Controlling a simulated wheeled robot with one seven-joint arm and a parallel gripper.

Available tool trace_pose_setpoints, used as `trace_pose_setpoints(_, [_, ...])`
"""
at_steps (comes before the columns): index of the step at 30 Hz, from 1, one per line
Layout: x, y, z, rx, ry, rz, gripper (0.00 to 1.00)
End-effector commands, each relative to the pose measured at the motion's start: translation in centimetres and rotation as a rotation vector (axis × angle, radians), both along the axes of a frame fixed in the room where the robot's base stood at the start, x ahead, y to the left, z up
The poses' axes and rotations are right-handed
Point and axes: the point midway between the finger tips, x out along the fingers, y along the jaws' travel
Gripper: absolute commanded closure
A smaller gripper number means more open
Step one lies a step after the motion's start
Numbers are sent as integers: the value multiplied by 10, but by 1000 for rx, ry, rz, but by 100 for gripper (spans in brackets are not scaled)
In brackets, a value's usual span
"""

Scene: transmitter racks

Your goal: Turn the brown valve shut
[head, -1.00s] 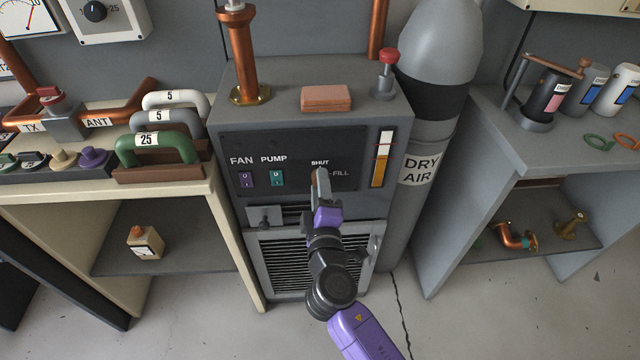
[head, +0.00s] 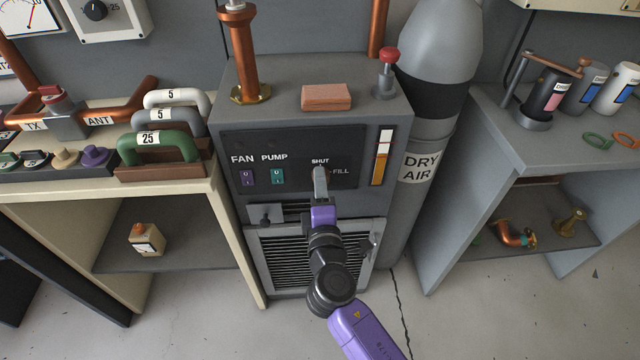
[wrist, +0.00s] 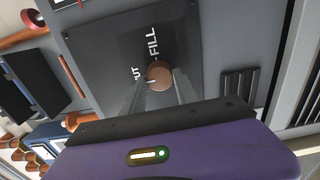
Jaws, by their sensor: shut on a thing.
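The brown valve (wrist: 157,74) is a small round knob on the dark control panel, between the SHUT and FILL labels. In the wrist view its front shows between the two grey fingers of my gripper (wrist: 159,88), which are shut on it. In the head view my gripper (head: 320,176) reaches the panel just below the SHUT label and hides most of the knob. A small light mark shows on the knob, but I cannot tell for certain which label it points to.
The FAN switch (head: 247,177) and PUMP switch (head: 277,176) are left of the valve. A level gauge (head: 382,157) is to the right. A louvred grille (head: 290,262) is below. A DRY AIR cylinder (head: 421,150) stands right of the cabinet.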

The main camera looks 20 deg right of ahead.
Motion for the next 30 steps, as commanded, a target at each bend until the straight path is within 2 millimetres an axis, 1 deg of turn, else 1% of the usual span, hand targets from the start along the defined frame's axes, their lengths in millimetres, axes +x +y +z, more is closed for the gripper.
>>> trace_pose_setpoints(1, [0, 2, -2, -1, 3, 3, 100])
trace_pose_setpoints(2, [0, 2, -2, -1, 3, 3, 60])
trace_pose_setpoints(3, [0, 2, -2, -1, 3, 3, 52])
trace_pose_setpoints(5, [0, 1, -1, 0, 2, 3, 42])
trace_pose_setpoints(13, [0, 1, -1, 0, 1, 1, 42])
trace_pose_setpoints(17, [-6, 3, -1, 0, 1, 2, 42])
trace_pose_setpoints(20, [-19, 7, -2, 0, 2, 2, 42])
trace_pose_setpoints(27, [-56, 19, -2, 1, 3, 3, 42])
trace_pose_setpoints(30, [-66, 23, -2, 0, 2, 3, 42])
